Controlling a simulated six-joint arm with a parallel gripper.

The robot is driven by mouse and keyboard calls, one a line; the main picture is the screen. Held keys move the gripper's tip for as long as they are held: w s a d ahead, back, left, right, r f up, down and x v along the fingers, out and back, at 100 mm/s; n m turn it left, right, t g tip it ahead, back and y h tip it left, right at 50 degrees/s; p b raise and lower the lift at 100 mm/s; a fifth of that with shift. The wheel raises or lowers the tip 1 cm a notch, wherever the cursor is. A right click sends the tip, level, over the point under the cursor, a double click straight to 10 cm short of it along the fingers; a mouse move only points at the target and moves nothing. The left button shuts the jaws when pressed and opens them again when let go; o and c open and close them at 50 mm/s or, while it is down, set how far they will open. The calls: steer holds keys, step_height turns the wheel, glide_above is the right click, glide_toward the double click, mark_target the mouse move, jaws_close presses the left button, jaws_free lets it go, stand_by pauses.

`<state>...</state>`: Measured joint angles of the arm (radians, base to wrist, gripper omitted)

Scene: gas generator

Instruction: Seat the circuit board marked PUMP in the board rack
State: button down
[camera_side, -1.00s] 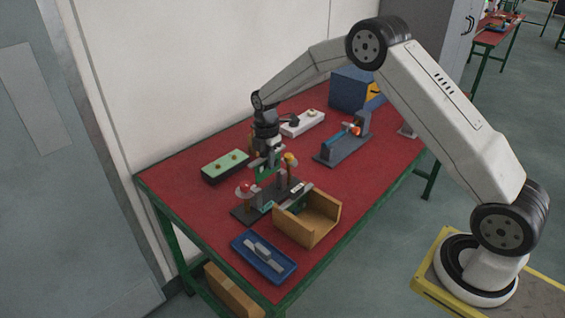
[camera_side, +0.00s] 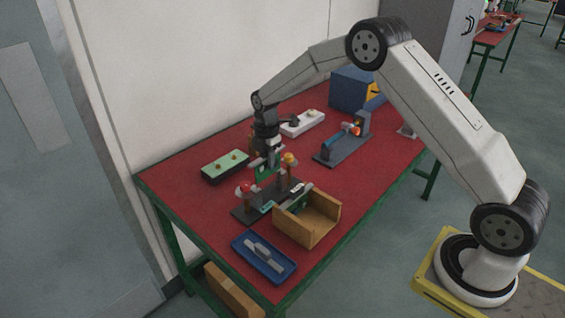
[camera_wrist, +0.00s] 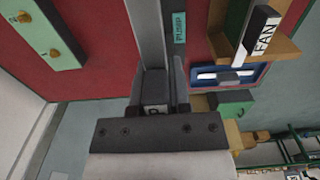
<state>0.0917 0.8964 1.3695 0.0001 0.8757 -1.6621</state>
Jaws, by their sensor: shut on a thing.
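My gripper (camera_side: 266,160) is shut on a green circuit board (camera_side: 267,173) and holds it upright over the dark board rack (camera_side: 247,214). The board's lower edge is partly hidden by the rack's posts, so I cannot tell whether it touches the rack. In the wrist view, my gripper (camera_wrist: 156,100) has a white label with a partly visible letter between its jaws; the rest of that label is hidden. A teal PUMP label (camera_wrist: 180,27) shows beyond the jaws.
A wooden box (camera_side: 322,224) stands right of the rack, and a board marked FAN (camera_wrist: 263,35) shows by it. A blue tray (camera_side: 281,276) with grey pieces lies in front. A green-topped box (camera_side: 225,164) is left; a blue fixture (camera_side: 340,150) stands behind.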

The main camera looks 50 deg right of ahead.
steer(key=shift+f, duration=4.05)
steer(key=shift+c, duration=2.4)
jaws_free()
steer(key=shift+r, duration=3.95)
